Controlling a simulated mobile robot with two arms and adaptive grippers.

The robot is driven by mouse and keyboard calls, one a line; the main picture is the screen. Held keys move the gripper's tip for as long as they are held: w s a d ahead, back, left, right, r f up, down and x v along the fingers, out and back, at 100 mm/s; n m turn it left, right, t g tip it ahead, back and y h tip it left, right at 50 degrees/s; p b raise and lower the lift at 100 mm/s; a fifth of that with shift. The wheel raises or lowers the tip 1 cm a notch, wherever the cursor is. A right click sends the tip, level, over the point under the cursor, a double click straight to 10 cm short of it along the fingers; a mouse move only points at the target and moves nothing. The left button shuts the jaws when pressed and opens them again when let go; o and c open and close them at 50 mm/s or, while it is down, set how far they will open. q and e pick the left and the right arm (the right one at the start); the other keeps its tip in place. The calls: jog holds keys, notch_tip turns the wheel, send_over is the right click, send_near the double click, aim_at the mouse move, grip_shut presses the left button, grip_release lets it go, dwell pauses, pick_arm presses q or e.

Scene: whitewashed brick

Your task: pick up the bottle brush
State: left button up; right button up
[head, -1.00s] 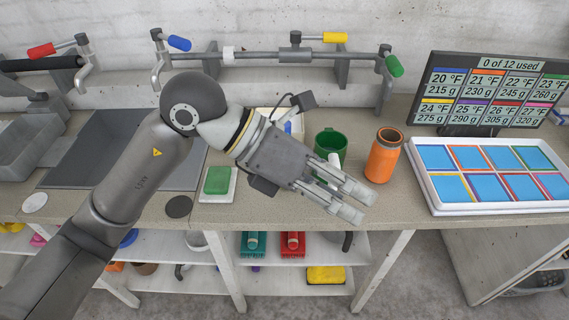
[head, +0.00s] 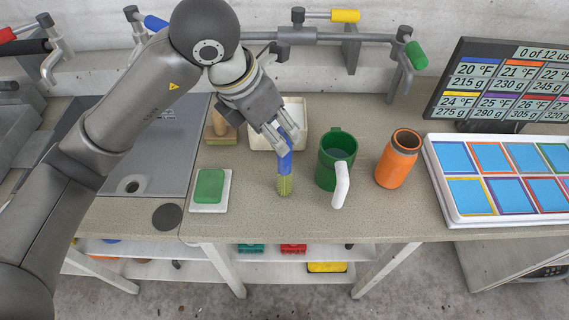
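The bottle brush (head: 285,165) has a blue handle and olive-green bristles. It shows at the middle of the counter in the head view, bristle end toward the front, its blue upper part overlapping the white tray (head: 304,113). My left gripper (head: 290,144) is over the blue handle, pointing down at it. Its fingers look spread apart, with blue showing between and beyond them. They cover part of the handle, and whether they touch it I cannot tell. My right gripper is out of view.
A green mug (head: 337,160) with a white handle and an orange bottle (head: 399,158) stand right of the brush. A green sponge (head: 209,186) lies at left, near the sink (head: 150,150). A tray of blue squares (head: 432,180) is at right. Counter in front of the brush is clear.

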aim_at(285, 165)
pick_arm(q)
jog(key=p+x, duration=0.1)
jog(key=x, duration=0.2)
jog(key=p+x, duration=0.1)
jog(key=x, duration=0.3)
jog(key=shift+s+a+f+p, duration=0.1)
jog(key=shift+a+p, duration=0.1)
jog(key=shift+p, duration=0.2)
jog(key=shift+d+f, duration=0.1)
jog(key=shift+f, duration=0.3)
jog(key=shift+c, duration=0.3)
jog(key=c, duration=0.5)
grip_shut()
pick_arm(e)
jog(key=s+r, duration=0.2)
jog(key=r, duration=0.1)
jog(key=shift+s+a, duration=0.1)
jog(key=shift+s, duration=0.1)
